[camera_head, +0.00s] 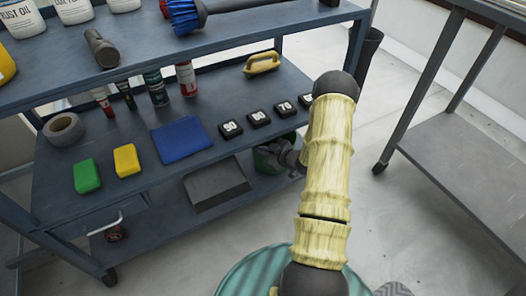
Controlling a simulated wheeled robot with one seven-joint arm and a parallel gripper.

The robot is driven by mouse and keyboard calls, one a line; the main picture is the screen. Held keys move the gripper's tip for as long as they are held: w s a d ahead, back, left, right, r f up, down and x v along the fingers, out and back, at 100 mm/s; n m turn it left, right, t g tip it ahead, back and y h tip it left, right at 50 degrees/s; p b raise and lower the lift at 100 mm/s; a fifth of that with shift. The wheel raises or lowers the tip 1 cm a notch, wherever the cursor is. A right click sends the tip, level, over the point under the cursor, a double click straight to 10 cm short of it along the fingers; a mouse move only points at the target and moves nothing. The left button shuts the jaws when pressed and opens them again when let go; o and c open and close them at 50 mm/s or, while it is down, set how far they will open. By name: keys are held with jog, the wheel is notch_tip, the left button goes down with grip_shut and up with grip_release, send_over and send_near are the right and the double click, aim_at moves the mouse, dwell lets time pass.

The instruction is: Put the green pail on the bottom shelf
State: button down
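A dark green pail (266,161) shows at the right end of the cart, below the middle shelf's edge. Only part of its side and rim is visible. My gripper (285,151) is at the pail's upper right, overlapping it in the picture. Its fingers are too small and dark to tell open from shut, or whether they touch the pail. My arm comes down in front, to the right of the pail. The bottom shelf (165,213) of the blue-grey cart is partly visible under the middle shelf. I cannot tell whether the pail rests on it.
A dark grey flat-sided object (217,184) stands on the bottom shelf, left of the pail. The middle shelf (75,148) above holds sponges, a blue cloth (182,139), cans and several black numbered blocks. A grey side table (465,160) stands at the right, with open floor between.

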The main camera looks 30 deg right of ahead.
jog(key=c, duration=1.6)
grip_release()
jog(key=shift+f, duration=0.1)
jog(key=p+v, duration=0.5)
jog(key=v, duration=0.7)
jog(key=shift+a, duration=0.1)
jog(key=shift+s, duration=0.1)
